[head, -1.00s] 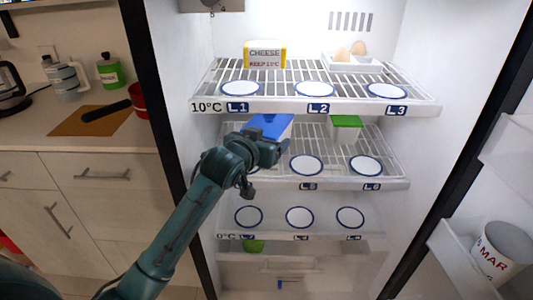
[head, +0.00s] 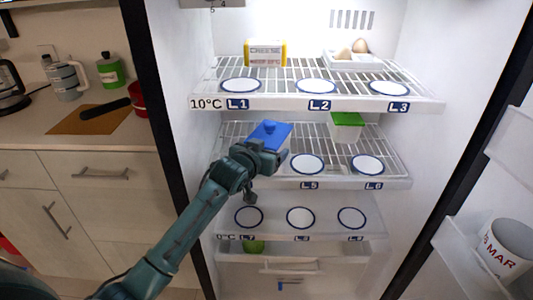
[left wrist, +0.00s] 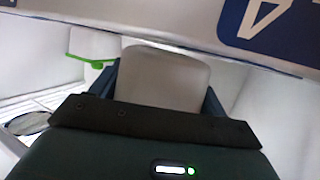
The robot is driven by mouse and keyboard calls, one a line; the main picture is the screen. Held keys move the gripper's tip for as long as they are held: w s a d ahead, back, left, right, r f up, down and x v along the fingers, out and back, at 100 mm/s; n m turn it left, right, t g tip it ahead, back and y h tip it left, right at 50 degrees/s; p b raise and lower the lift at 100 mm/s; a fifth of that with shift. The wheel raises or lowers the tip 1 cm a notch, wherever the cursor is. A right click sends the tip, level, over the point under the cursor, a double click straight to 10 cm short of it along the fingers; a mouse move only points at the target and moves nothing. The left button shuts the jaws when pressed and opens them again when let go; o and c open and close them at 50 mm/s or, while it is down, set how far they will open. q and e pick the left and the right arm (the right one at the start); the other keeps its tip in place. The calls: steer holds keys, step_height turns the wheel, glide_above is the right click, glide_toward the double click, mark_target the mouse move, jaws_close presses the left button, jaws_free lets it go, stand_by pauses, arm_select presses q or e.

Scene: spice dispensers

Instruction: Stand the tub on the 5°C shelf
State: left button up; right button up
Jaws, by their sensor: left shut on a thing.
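My left gripper (head: 272,160) is shut on a tub with a blue lid (head: 270,134), at the left part of the middle shelf (head: 325,183). The tub's pale body (left wrist: 162,78) shows between the fingers in the left wrist view; its lower part is hidden in the head view. I cannot tell whether it touches the shelf. The middle shelf lies between the one marked 10°C and the one marked 0°C; its own temperature label is hidden behind my arm. A shelf label with a 4 (left wrist: 262,18) shows close by in the left wrist view. My right gripper is not in view.
A green-lidded tub (head: 347,119) stands at the back right of the middle shelf. Round spots L5 (head: 307,164) and L6 (head: 367,164) are empty. The top shelf (head: 290,103) overhangs, with cheese (head: 265,53) and eggs (head: 359,46) at its back.

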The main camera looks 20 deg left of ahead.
arm_select(q)
steer(key=shift+w+f, duration=0.15)
steer(key=shift+f, duration=0.05)
steer(key=shift+f, duration=0.1)
steer(key=o, duration=2)
